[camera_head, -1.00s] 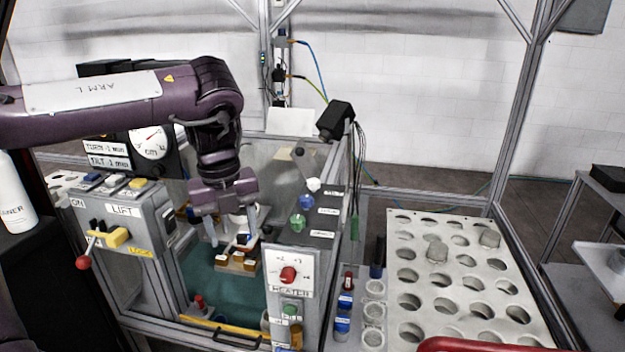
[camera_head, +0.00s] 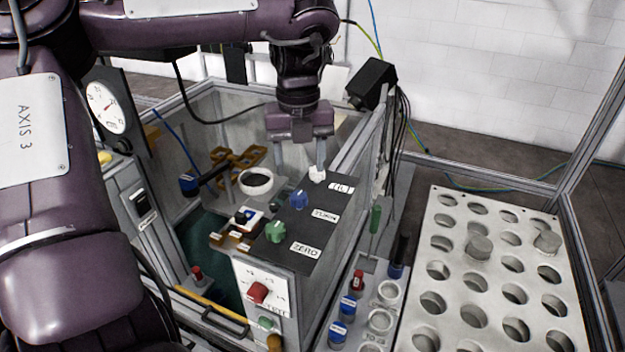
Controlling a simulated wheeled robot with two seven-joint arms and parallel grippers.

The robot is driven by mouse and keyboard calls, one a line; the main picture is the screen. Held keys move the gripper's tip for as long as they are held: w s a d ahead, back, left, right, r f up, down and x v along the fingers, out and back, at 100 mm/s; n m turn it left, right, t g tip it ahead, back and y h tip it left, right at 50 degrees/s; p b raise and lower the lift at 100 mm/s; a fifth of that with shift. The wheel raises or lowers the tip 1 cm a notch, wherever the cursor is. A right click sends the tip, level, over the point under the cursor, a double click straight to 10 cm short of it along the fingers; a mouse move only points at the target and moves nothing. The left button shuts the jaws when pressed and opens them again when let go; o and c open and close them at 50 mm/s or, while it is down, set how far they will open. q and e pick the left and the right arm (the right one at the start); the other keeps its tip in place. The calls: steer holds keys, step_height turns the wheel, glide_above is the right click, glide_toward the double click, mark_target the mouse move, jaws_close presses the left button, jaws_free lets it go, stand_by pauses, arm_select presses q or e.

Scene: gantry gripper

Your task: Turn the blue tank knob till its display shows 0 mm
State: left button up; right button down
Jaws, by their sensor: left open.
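The blue knob (camera_head: 299,200) sits on a dark sloping panel (camera_head: 325,233) at the tank's right side, beside a label that seems to read TURN. A white knob (camera_head: 317,174) is behind it and a green knob (camera_head: 275,232) in front. My left gripper (camera_head: 301,162) is open and points down over the panel's far end, with its right finger close to the white knob. I cannot tell whether they touch. The blue knob is in front of the fingers, not between them. The display readouts are hidden behind my arm. My right gripper is out of view.
A round dial (camera_head: 105,107) stands at the left, partly behind my arm. The tank holds a white ring (camera_head: 256,182) and yellow parts. A black box (camera_head: 371,83) with cables stands behind the panel. A tray with holes (camera_head: 455,215) lies at the right.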

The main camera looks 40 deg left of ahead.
mark_target(299, 194)
arm_select(q)
steer(key=shift+s+f, duration=0.4)
steer(key=shift+f, duration=0.25)
steer(key=shift+s+f, duration=0.4)
steer(key=shift+f, duration=0.2)
steer(key=f, duration=0.2)
steer(key=w+f, duration=0.1)
steer(key=shift+w+f+p, duration=0.1)
steer(key=shift+f+p, duration=0.25)
steer(key=shift+f, duration=0.35)
steer(key=shift+s+r, duration=0.1)
steer(key=shift+s, duration=0.15)
steer(key=shift+w, duration=0.15)
steer(key=c, duration=1)
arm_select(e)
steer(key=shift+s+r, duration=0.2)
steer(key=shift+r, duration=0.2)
arm_select(q)
steer(key=m, duration=0.2)
steer(key=shift+m+p, duration=0.35)
steer(key=shift+m, duration=0.05)
steer(key=m, duration=0.4)
steer(key=shift+m, duration=0.4)
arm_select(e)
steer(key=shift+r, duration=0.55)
